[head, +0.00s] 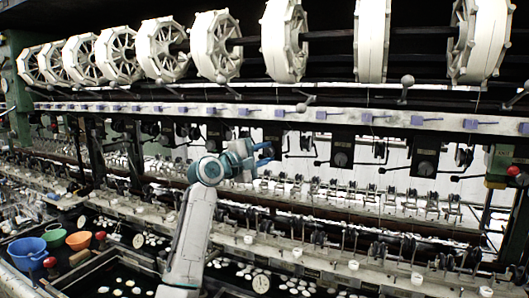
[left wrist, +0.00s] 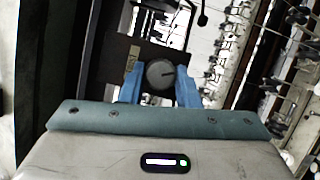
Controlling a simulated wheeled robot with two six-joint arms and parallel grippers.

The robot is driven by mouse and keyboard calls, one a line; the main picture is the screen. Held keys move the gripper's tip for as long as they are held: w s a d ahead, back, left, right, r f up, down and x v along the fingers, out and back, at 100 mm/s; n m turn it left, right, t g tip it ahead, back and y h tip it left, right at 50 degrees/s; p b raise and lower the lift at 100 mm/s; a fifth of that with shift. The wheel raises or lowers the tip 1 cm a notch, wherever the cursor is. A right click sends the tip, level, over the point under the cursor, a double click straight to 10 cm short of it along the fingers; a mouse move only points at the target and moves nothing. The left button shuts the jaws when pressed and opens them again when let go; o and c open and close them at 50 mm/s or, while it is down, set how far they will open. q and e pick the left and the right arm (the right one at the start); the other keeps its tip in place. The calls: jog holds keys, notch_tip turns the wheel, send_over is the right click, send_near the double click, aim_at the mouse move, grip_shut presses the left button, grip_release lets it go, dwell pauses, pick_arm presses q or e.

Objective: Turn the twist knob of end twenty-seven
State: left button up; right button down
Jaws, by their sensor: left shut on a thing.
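My left gripper (head: 265,154) reaches in front of the machine's dark upright panel in the head view. In the left wrist view its two blue fingers (left wrist: 159,78) stand on either side of a round dark grey knob (left wrist: 160,74). The knob has a dark line on its face, pointing roughly to the right. The fingers are shut on the knob. In the head view the gripper hides this knob. I cannot read any end number. My right gripper is in neither view.
White reels (head: 285,40) hang in a row along the top. A pale rail (head: 230,110) with small blue-violet clips runs below them. Dark basins with white cocoons lie at the bottom. Blue (head: 28,253), green and orange bowls stand at the lower left.

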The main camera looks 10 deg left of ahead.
pick_arm(q)
jog(key=m+g+p, duration=0.1)
jog(key=m, duration=0.2)
jog(key=shift+m+y, duration=0.3)
jog(key=shift+y, duration=0.1)
jog(key=shift+m+g+p, duration=0.4)
jog(key=shift+m+p, duration=0.05)
jog(key=shift+m, duration=0.15)
jog(key=o, duration=1)
jog(key=shift+r, duration=0.1)
